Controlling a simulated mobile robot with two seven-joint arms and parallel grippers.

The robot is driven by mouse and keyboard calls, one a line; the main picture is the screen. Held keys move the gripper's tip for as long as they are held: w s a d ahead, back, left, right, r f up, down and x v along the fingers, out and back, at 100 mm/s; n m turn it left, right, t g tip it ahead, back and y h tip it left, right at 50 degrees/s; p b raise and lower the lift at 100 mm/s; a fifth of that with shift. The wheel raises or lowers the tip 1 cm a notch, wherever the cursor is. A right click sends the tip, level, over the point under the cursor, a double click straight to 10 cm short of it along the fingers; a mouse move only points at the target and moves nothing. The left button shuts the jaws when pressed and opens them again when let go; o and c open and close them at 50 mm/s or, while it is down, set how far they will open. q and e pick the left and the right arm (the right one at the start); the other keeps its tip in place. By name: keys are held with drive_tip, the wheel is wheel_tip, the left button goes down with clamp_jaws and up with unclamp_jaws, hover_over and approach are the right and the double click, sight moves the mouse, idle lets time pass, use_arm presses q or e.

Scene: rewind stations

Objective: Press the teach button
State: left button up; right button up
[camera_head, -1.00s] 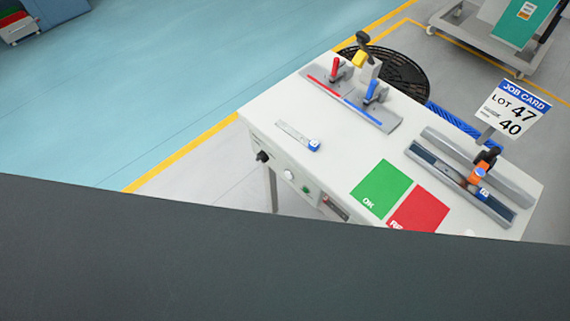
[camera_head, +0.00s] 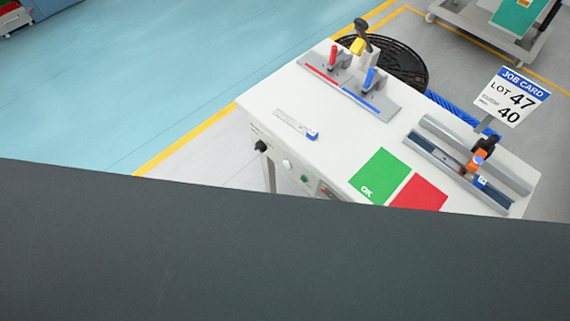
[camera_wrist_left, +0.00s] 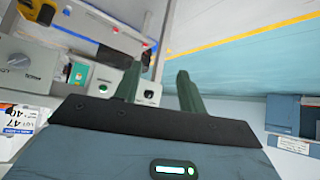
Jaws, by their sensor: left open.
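My left gripper (camera_wrist_left: 158,84) is open and empty in the left wrist view, its two green-grey fingers apart. Behind and between the fingers is a pale control with a dark centre (camera_wrist_left: 149,94). Left of it are a green round button (camera_wrist_left: 104,87) and a grey knob (camera_wrist_left: 18,60). In the head view the front panel of the white bench carries a black knob (camera_head: 261,146), a white button (camera_head: 287,164) and a green button (camera_head: 305,179). No readable label tells which one is the teach button. Neither gripper shows in the head view.
The white bench (camera_head: 330,135) holds a red and blue lever fixture (camera_head: 352,86), a green OK pad (camera_head: 380,175), a red pad (camera_head: 420,193), a rail fixture (camera_head: 455,162) and a job card (camera_head: 513,95). A dark surface fills the lower head view.

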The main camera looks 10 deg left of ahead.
use_arm(q)
clamp_jaws()
drive_tip(key=shift+f, duration=0.1)
idle(1.3)
